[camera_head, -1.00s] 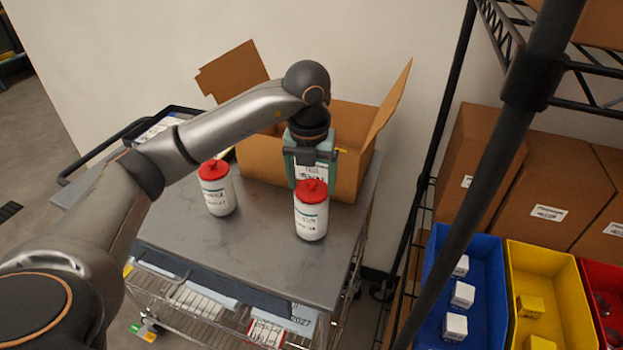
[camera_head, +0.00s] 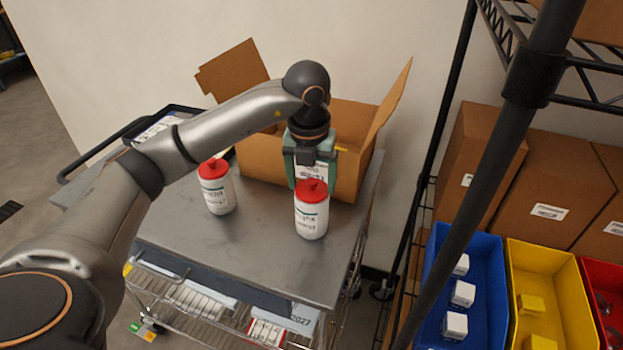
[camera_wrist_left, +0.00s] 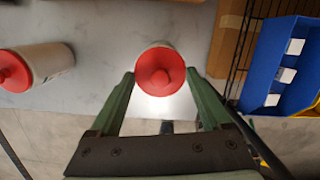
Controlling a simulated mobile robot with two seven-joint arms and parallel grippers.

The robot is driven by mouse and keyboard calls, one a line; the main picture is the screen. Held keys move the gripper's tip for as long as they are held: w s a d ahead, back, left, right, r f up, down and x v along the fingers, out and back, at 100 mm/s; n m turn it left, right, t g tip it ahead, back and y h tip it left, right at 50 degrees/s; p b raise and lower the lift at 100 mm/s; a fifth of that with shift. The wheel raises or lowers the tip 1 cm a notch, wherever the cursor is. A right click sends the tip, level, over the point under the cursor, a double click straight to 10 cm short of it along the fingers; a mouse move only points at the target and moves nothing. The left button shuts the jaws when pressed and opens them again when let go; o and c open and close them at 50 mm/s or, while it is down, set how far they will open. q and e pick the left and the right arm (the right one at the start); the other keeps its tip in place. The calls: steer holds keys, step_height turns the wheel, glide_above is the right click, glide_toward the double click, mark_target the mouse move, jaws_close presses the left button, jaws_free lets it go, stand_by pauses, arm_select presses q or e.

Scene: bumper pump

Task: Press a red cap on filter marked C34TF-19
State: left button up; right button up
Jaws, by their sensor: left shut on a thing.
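Two white filters with red caps stand upright on the grey cart top. The right filter (camera_head: 311,218) is in front of the box, with its red cap (camera_head: 312,189) on its top. The left filter (camera_head: 218,192) stands to its left, also capped. The print on both labels is too small to read surely. My left gripper (camera_head: 312,178) is at the top of the right filter, pointing down. In the left wrist view, its green fingers lie on both sides of the red cap, shut on the capped filter. The left filter (camera_wrist_left: 45,62) shows there at the left. My right gripper is out of view.
An open cardboard box (camera_head: 258,160) stands behind the filters on the cart top (camera_head: 255,250). A black shelf post crosses the view at right, by blue (camera_head: 437,270), yellow (camera_head: 590,320) and red bins. The cart top's front left is clear.

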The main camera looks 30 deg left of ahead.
arm_select(q)
steer(key=o, duration=1.1)
steer(key=shift+r, duration=0.1)
steer(key=shift+r+p, duration=2.65)
steer(key=shift+r, duration=0.75)
jaws_close()
